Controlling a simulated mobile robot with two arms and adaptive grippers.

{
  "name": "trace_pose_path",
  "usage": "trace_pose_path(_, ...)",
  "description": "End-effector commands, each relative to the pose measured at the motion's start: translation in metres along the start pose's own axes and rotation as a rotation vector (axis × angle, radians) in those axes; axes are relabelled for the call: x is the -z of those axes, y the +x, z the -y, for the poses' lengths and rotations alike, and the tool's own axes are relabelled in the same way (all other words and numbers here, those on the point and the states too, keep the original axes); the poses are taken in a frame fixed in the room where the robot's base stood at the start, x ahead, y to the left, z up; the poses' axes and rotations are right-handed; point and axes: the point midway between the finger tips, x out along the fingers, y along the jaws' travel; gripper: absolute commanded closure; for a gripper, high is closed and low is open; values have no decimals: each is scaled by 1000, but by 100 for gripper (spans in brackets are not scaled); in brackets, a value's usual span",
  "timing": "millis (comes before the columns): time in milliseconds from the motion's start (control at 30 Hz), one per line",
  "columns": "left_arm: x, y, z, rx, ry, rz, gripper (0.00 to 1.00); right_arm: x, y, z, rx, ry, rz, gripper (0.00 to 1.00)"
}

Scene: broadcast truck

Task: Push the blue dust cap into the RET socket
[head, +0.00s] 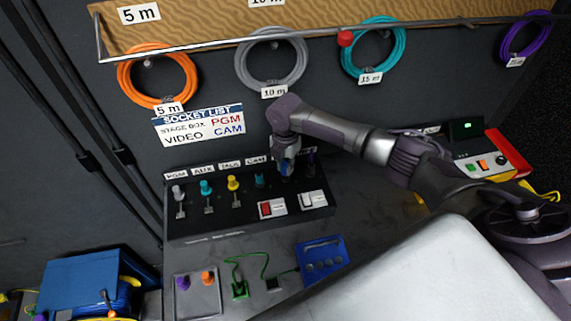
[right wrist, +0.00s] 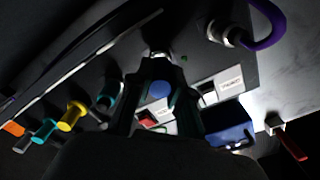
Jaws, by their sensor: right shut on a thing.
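My right gripper (head: 286,165) is at the back row of the black socket panel (head: 190,228), just right of the CAM position. It is shut on the blue dust cap (head: 285,169), of which only a little shows. In the right wrist view the cap's round blue face (right wrist: 158,91) sits between the fingers of my right gripper (right wrist: 158,65). A pale metal part shows right at the fingertips; I cannot tell whether the cap touches it. The RET label and socket are hidden behind the gripper in the head view. My left gripper is not in view.
Grey, teal and yellow (head: 233,183) plugs stand left of the gripper, and a purple-cabled plug (right wrist: 232,36) stands close on its right. Red and white switches (head: 271,208) lie in front. A blue holder (head: 340,262) and a grey tray (head: 180,306) are on the desk.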

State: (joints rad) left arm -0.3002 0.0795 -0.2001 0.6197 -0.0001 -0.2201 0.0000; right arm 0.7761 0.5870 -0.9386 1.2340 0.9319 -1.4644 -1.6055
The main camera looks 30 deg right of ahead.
Motion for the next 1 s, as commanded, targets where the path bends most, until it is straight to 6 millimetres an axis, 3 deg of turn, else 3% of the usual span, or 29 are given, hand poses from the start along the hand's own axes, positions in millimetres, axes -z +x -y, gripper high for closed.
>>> trace_pose_path(1000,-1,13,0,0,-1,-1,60,0,20,0,0,0,0,98)
